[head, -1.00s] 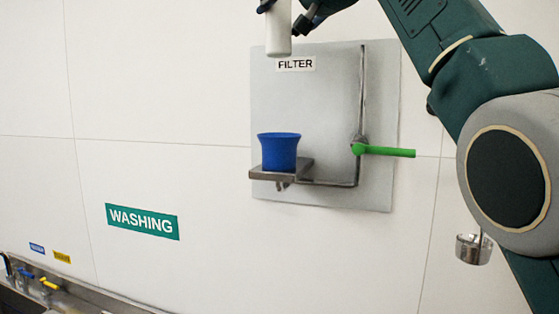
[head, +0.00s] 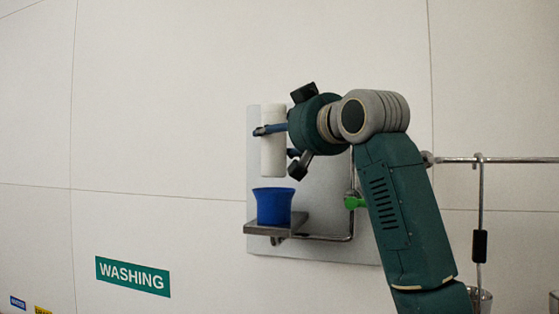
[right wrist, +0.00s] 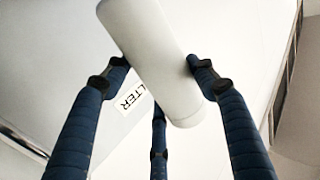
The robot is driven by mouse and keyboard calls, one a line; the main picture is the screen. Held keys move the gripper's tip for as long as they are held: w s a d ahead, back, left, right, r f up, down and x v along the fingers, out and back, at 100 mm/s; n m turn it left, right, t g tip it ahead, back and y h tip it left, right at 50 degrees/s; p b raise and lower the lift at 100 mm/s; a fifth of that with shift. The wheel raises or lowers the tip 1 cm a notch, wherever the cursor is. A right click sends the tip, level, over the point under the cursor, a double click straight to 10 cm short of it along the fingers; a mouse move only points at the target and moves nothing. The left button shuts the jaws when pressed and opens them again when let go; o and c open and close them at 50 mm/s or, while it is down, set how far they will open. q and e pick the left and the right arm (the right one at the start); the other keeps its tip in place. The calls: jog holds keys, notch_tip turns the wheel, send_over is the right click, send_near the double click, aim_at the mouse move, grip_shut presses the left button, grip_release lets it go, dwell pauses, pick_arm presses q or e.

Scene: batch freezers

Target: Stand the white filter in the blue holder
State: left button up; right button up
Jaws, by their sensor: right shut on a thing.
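The white filter (head: 273,158) is an upright white cylinder in the head view. My right gripper (head: 268,130) is shut on it, with blue fingers around its upper part. The filter's lower end is a little above the blue holder (head: 273,207), and a small gap shows between them. The holder is a flared blue cup on a small grey shelf (head: 285,228). In the right wrist view the filter (right wrist: 160,60) lies between the dark blue fingers of the right gripper (right wrist: 158,75). My left gripper is not in view.
A grey panel (head: 330,236) on the wall carries the shelf and a pipe. A green lever (head: 353,202) is partly behind my right arm. A rail (head: 455,159) with a hanging tool (head: 480,245) is at the right.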

aim_at(283, 165)
notch_tip(283, 165, down, 5)
jog(key=shift+s+r+p, duration=0.1)
jog(key=shift+r+p, duration=0.05)
jog(key=shift+p, duration=0.35)
jog(key=shift+f, duration=0.45)
jog(key=shift+f+b, duration=0.45)
jog(key=o, duration=1.3)
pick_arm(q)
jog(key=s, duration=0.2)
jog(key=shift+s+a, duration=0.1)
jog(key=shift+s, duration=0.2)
pick_arm(e)
jog(key=shift+o, duration=0.6)
jog(key=shift+a, duration=0.1)
jog(key=shift+f, duration=0.1)
